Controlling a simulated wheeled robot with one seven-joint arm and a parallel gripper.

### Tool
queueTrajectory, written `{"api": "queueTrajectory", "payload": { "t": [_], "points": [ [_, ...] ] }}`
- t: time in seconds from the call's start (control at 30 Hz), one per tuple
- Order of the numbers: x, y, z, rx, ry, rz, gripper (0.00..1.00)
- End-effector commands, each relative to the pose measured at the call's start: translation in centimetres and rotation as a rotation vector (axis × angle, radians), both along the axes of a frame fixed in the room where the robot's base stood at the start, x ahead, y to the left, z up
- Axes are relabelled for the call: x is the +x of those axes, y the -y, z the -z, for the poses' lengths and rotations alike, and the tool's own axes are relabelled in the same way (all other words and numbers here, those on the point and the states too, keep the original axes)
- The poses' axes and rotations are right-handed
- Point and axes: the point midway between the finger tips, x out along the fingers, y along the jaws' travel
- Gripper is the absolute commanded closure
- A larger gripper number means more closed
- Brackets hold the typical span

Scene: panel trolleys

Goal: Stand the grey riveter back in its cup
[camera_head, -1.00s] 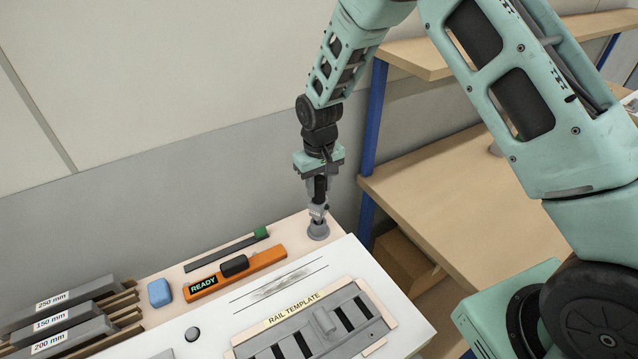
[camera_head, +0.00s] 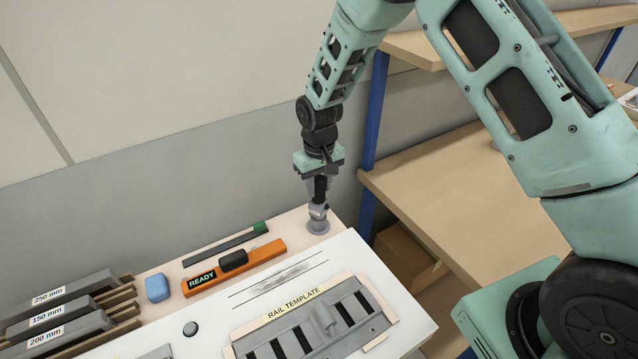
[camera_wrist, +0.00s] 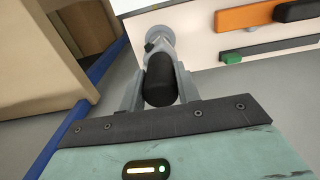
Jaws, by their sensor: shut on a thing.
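My gripper (camera_head: 318,208) is at the far right corner of the table, pointing down. It is shut on the riveter (camera_wrist: 160,82), whose dark handle shows between the two fingers in the wrist view. The grey cup (camera_head: 318,227) stands on the table right below the gripper. It also shows in the wrist view (camera_wrist: 160,34), just beyond the fingertips. The riveter's lower end meets the cup's mouth in the picture. The fingers and the cup hide how deep it sits.
An orange tool marked READY (camera_head: 235,266), a dark bar with a green end (camera_head: 225,243) and a blue block (camera_head: 157,288) lie to the left. The rail template (camera_head: 315,325) is in front. A blue post (camera_head: 376,120) and wooden shelves (camera_head: 465,190) stand at the right.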

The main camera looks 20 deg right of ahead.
Motion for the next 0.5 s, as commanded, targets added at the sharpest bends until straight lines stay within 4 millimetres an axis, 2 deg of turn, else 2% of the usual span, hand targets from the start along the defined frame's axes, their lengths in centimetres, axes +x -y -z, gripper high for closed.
{"api": "queueTrajectory", "payload": {
  "t": [0.13, 0.17, 0.2, 0.23, 0.5],
  "points": [
    [0.06, -0.01, 0.27, 0.0, 0.002, 0.0, 1.0],
    [0.07, -0.01, 0.19, 0.0, 0.002, 0.0, 0.59],
    [0.06, -0.01, 0.18, 0.0, 0.002, 0.0, 0.48],
    [0.06, -0.01, 0.18, 0.0, 0.002, 0.0, 0.42],
    [-0.04, 0.01, 0.28, 0.0, -0.001, 0.0, 0.42]
  ]
}}
